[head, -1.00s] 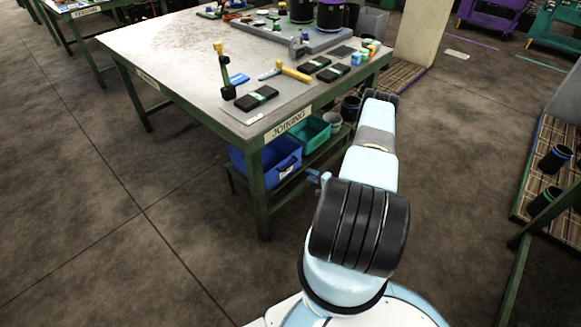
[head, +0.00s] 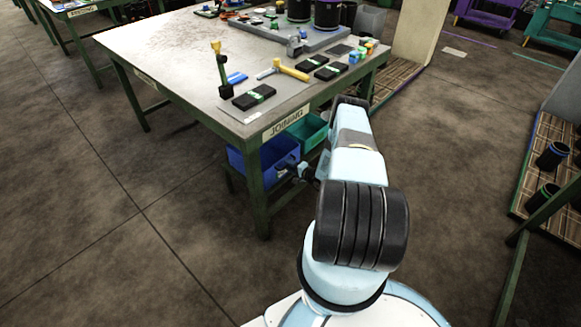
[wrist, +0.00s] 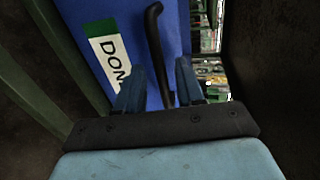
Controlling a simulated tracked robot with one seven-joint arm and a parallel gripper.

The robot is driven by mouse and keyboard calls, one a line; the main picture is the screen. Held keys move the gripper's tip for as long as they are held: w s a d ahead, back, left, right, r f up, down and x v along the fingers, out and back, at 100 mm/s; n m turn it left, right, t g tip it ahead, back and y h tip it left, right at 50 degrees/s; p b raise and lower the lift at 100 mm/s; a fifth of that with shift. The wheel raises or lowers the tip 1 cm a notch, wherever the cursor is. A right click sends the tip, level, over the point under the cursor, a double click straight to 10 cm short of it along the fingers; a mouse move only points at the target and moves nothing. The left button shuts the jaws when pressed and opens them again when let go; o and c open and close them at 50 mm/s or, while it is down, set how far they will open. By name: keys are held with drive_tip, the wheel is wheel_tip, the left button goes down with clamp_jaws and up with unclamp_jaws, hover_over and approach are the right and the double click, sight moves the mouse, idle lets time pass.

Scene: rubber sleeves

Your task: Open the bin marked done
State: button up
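The blue bin (head: 248,158) sits on the shelf under the front corner of the table. In the wrist view its blue front (wrist: 100,75) fills the middle, with a white and green label (wrist: 108,55) reading "DON", the rest hidden behind a finger. A black bar handle (wrist: 154,45) stands out from this front. My gripper (wrist: 160,85) is open, with one blue finger on each side of the handle's lower end. Gaps show between handle and fingers. In the head view my gripper (head: 300,169) is at the bin's right front, partly hidden by my arm. The bin looks closed.
A teal bin (head: 310,128) stands right of the blue one on the same shelf. The green table leg (head: 256,195) is close to the left. Tools and black boxes lie on the tabletop (head: 165,60) above. The floor in front is clear.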

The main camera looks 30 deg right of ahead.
clamp_jaws()
idle(0.3)
drive_tip(key=shift+s, duration=0.1)
